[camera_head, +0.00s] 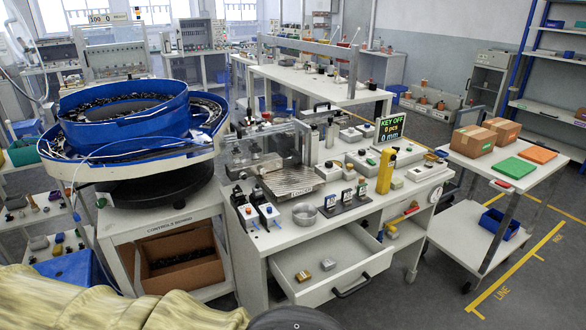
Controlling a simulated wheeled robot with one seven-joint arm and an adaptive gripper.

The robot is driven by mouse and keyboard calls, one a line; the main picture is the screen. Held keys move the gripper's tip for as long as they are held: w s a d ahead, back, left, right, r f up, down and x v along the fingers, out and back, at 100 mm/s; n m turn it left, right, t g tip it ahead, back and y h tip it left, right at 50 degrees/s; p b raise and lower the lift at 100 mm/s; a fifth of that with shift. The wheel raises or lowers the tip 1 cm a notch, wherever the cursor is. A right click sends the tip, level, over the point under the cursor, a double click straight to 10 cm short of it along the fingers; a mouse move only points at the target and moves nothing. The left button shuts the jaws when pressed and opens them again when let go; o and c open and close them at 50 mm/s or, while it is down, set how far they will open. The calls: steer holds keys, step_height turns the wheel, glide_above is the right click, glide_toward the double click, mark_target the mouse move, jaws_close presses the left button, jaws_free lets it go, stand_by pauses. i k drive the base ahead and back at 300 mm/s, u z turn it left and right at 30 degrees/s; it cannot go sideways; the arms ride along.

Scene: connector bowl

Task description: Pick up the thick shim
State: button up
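Two small blocks lie apart in the open drawer (345,250) of the middle workbench. My gripper is not in view. A beige covered form and a dark rounded part fill the bottom edge; I cannot tell for sure whether they are mine.
The workbench (283,240) carries a metal fixture, a grey bowl (304,213), a yellow upright device (386,170) and a display. A blue bowl feeder (125,125) stands left. A cart (480,160) with boxes stands right. The drawer juts out with a dark handle (352,289).

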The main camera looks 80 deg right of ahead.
mark_target(328, 264)
steer(key=z, duration=0.05)
steer(key=k, duration=0.95)
steer(key=z, duration=1.7)
